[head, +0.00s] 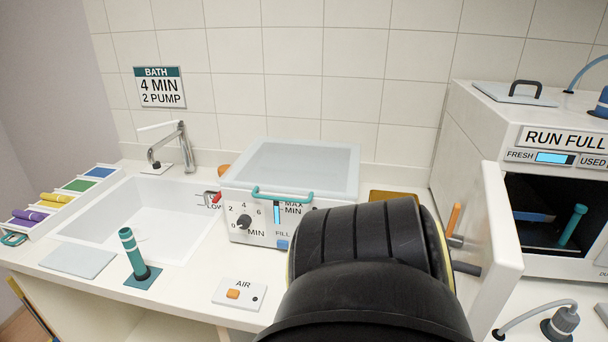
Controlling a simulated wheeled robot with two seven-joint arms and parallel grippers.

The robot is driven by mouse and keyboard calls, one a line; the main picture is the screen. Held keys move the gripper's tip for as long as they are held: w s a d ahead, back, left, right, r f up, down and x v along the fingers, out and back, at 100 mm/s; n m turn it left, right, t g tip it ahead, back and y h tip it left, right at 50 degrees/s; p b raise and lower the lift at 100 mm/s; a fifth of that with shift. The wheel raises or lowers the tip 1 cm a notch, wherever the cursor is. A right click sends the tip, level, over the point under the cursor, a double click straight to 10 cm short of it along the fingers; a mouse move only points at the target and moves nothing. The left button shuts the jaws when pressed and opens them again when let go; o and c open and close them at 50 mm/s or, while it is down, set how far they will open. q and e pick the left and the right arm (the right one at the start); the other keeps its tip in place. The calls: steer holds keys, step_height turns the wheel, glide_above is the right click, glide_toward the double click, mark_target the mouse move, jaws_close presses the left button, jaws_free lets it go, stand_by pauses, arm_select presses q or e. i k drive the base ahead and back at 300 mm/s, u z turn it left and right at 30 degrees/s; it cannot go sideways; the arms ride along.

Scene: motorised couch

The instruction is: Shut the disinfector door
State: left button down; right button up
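The disinfector (465,135) is the white cabinet at the right, labelled RUN FULL. Its white door (497,250) stands swung open toward me, its edge facing me, so the dark chamber (535,205) shows. A teal-handled tool (572,225) and a blue item (558,216) are inside. An orange lever (454,219) on a grey mount shows left of the door. A dark rod below it reaches toward the door; I cannot tell what it belongs to. My black arm fills the lower middle, hiding what lies behind it. I make out no gripper fingers.
A lidded white bath (290,168) with a dial stands left of my arm. A sink (140,215), tap (178,148) and colored trays (62,196) are farther left. An AIR switch box (240,294) lies in front. A grey hose fitting (560,323) stands below the disinfector.

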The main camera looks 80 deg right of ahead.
mark_target(489, 265)
steer(key=i, duration=0.4)
steer(key=z, duration=4.05)
steer(key=i, duration=0.5)
steer(key=u, duration=0.05)
